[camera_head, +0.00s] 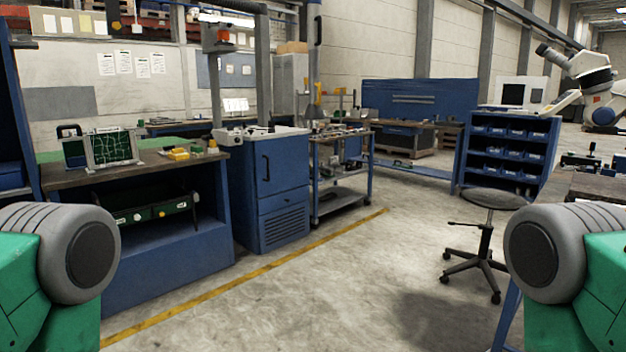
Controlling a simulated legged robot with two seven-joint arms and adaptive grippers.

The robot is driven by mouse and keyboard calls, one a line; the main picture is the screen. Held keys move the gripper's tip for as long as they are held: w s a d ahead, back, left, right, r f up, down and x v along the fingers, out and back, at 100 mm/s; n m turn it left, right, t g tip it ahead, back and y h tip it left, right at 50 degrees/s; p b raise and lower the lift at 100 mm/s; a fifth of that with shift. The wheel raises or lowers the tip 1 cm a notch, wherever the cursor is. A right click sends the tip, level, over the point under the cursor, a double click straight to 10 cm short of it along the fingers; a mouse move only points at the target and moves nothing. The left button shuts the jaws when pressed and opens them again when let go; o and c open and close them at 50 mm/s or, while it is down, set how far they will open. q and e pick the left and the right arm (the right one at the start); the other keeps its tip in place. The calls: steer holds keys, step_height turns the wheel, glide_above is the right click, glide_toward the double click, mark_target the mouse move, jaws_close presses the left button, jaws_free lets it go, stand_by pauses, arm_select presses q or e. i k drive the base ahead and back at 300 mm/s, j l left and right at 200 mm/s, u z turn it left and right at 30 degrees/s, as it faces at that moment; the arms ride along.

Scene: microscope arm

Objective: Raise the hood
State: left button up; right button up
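I cannot pick out with certainty which thing is the hood. A grey upright post with a boxy head (217,38) rises above the blue cabinet (275,185) left of the middle. A large white jointed arm (592,75) stands at the upper right, partly cut off by the picture edge. Neither of my grippers is in view. Only grey and green parts of my arms show in the lower left and lower right corners, well apart from these things.
A blue workbench (185,240) with a circuit board (113,149) stands at the left. A wheeled cart (340,170), a blue bin shelf (508,150) and a black stool (490,200) stand beyond. The concrete floor (350,280) in the middle is clear, with a yellow line.

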mark_target(314, 112)
steer(key=i+u, duration=0.3)
steer(key=i, duration=1.7)
